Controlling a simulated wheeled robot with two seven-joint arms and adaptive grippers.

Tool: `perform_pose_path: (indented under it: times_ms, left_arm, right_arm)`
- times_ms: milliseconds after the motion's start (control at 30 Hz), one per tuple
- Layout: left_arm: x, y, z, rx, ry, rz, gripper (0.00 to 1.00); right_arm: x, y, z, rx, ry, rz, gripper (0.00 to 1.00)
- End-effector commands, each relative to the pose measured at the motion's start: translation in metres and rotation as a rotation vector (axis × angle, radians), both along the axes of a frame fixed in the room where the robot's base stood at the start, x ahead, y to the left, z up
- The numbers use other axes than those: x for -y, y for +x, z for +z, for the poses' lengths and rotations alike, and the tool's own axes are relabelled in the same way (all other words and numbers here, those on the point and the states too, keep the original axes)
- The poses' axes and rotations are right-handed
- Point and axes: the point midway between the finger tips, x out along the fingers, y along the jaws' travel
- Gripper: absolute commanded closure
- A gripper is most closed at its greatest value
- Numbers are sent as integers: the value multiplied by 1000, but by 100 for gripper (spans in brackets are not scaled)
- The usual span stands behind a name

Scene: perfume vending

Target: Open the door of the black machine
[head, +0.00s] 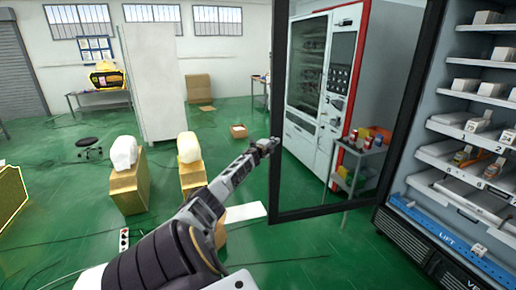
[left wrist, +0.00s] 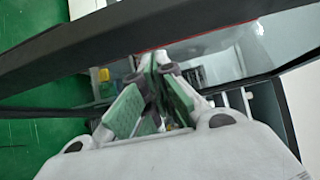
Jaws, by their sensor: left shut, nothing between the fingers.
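The black machine (head: 400,232) stands at the right with its shelves exposed. Its black-framed glass door (head: 274,90) stands swung open to the left of the shelves, and the room shows through the glass. My left arm reaches up from the bottom of the head view, and its gripper (head: 268,145) is at the door's left upright, overlapping it in view. I cannot tell whether it touches. In the left wrist view the gripper's green-padded fingers (left wrist: 155,75) are closed together and empty, with a dark door bar (left wrist: 90,55) crossing beyond them. My right gripper is out of view.
A white vending machine with a red edge (head: 345,45) and a small cart with cans (head: 360,150) stand behind the glass. Boxes with white tops (head: 128,185) stand at the left. Green floor is open around the middle, with cables and a white sheet (head: 245,212).

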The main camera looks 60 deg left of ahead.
Motion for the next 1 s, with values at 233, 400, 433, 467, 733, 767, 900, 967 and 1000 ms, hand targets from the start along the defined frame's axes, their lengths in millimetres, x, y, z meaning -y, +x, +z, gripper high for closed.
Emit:
perform_pose_path:
  times_ms: [233,400,433,467,733,767,900,967,1000]
  left_arm:
    - [4,3,-1,-1,0,-3,100]
    - [4,-1,-2,-2,-1,-2,100]
    - [4,-1,-2,-2,-1,-2,100]
    - [4,-2,-2,-2,-1,-2,100]
    - [3,-9,-2,-2,0,-1,100]
    - [3,-10,-3,-3,-1,-1,100]
    - [3,-16,-3,-4,0,-2,100]
    - [3,-18,-2,-4,0,-1,100]
    - [2,-20,-2,-4,0,-1,100]
  right_arm:
    - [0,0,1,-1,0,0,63]
    - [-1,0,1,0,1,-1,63]
    - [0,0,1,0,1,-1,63]
    - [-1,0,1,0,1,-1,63]
    - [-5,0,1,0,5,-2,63]
    - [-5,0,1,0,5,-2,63]
    - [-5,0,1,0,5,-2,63]
    - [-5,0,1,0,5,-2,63]
    - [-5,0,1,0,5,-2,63]
